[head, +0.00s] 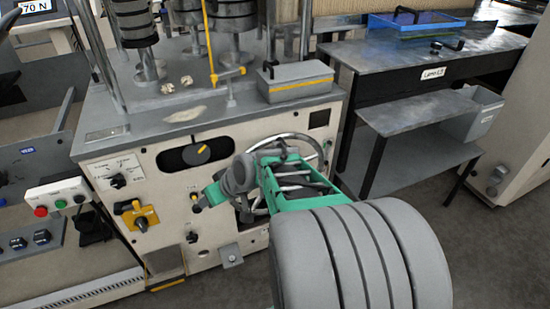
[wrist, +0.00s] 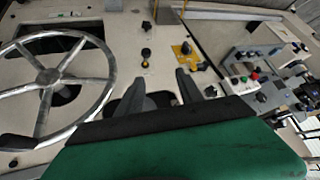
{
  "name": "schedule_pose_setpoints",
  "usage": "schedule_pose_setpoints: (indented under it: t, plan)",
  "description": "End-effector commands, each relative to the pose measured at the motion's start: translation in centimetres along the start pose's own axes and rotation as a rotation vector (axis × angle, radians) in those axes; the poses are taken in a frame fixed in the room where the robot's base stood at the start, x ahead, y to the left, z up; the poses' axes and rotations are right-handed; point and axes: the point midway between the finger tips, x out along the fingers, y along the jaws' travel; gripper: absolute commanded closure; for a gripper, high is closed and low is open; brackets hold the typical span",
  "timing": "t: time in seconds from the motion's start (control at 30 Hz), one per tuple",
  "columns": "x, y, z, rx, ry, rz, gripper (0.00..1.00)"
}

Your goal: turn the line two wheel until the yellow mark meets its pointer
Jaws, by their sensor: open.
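A metal spoked handwheel (head: 318,148) is on the front of the pale machine, partly hidden behind my arm in the head view. In the wrist view the handwheel (wrist: 49,77) is at the left, with its rim, spokes and hub showing. A dark oval window (head: 172,158) with a yellow mark (head: 203,149) is left of the wheel in the head view. I cannot make out a pointer clearly or read which line the wheel belongs to. My gripper (wrist: 160,76) is open and empty, with its two dark fingers apart, beside the wheel's right side in the wrist view.
A button box (head: 60,196) is further left. A grey case (head: 297,82) lies on the machine top. A side table (head: 430,50) with a blue tray (head: 415,25) stands right.

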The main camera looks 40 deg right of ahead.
Motion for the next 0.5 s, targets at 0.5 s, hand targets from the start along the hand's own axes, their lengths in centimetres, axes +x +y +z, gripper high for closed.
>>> schedule_pose_setpoints:
  t: [0.5]
  plan:
    - [-4.5,26.6,0.8,0.309,0.980,0.259,0.57]
